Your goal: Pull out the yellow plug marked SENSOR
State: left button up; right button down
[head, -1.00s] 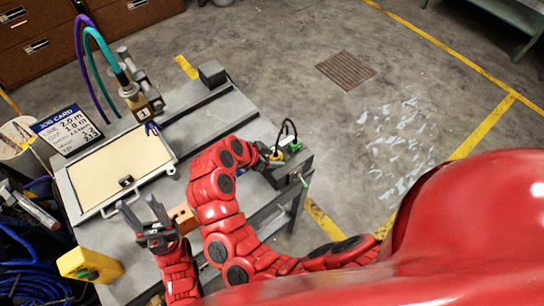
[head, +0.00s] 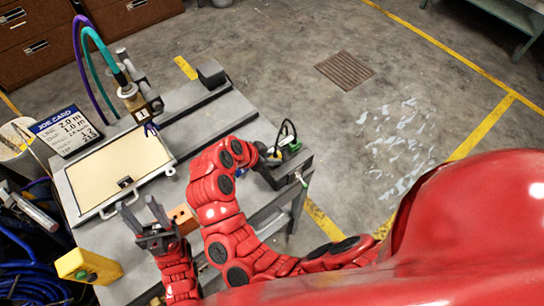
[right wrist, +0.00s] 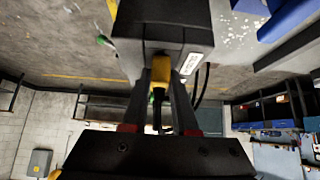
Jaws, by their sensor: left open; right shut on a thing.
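The yellow plug (right wrist: 160,72) shows in the right wrist view, at the near face of a dark grey box (right wrist: 135,45). My right gripper (right wrist: 161,88) is shut on the plug, with one dark finger on each side. A black cable hangs below the plug. I cannot tell whether the plug is fully seated. A white label (right wrist: 190,64) on the box is unreadable here. In the head view my right gripper (head: 266,160) is at the box on the bench's right end and hides the plug. My left gripper (head: 145,226) is open and empty above the bench's front left.
The grey bench (head: 190,122) carries a cream panel (head: 118,165), a job card (head: 61,132), a hose fitting (head: 135,102) and a small dark block (head: 211,73). A green connector (head: 294,146) sits close beside my right gripper. A yellow container (head: 88,266) stands front left.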

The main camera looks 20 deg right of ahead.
jog(key=shift+w+r, duration=0.1)
jog(key=shift+r, duration=0.15)
jog(key=shift+r, duration=0.35)
jog(key=shift+r+p, duration=0.1)
jog(key=shift+p, duration=0.2)
jog(key=shift+r+p, duration=0.95)
jog(key=shift+r, duration=0.75)
